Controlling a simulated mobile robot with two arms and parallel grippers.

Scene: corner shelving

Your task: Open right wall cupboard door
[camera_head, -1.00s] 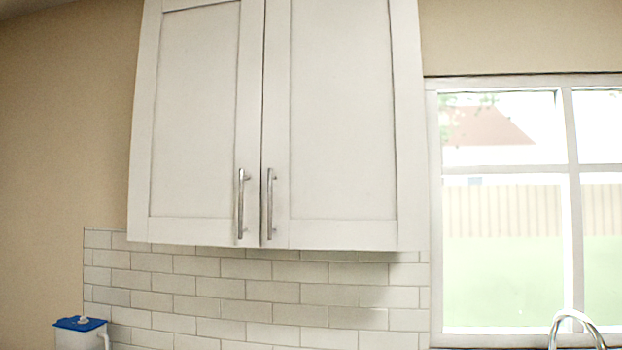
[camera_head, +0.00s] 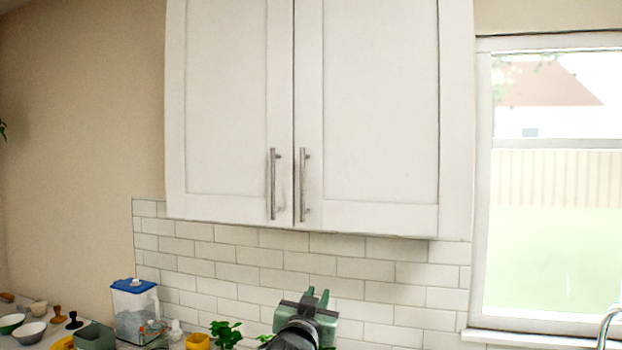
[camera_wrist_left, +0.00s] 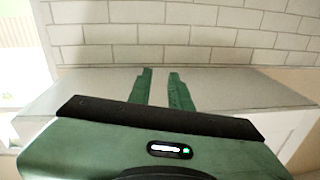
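The white wall cupboard has two closed doors. The right door (camera_head: 380,110) has a vertical metal bar handle (camera_head: 304,187) near its lower left corner. The left door (camera_head: 228,110) has a matching handle (camera_head: 273,184) beside it. My left gripper (camera_head: 317,293) is in the lower middle of the head view, below the cupboard and its handles, with its fingers up. It touches neither handle. In the left wrist view its two green fingers (camera_wrist_left: 160,88) stand apart with nothing between them. My right gripper is in neither view.
White tiles (camera_head: 240,255) cover the wall under the cupboard. A window (camera_head: 550,190) is to the right. A blue-lidded container (camera_head: 134,308), a green plant (camera_head: 226,333), bowls and small items stand on the counter at lower left.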

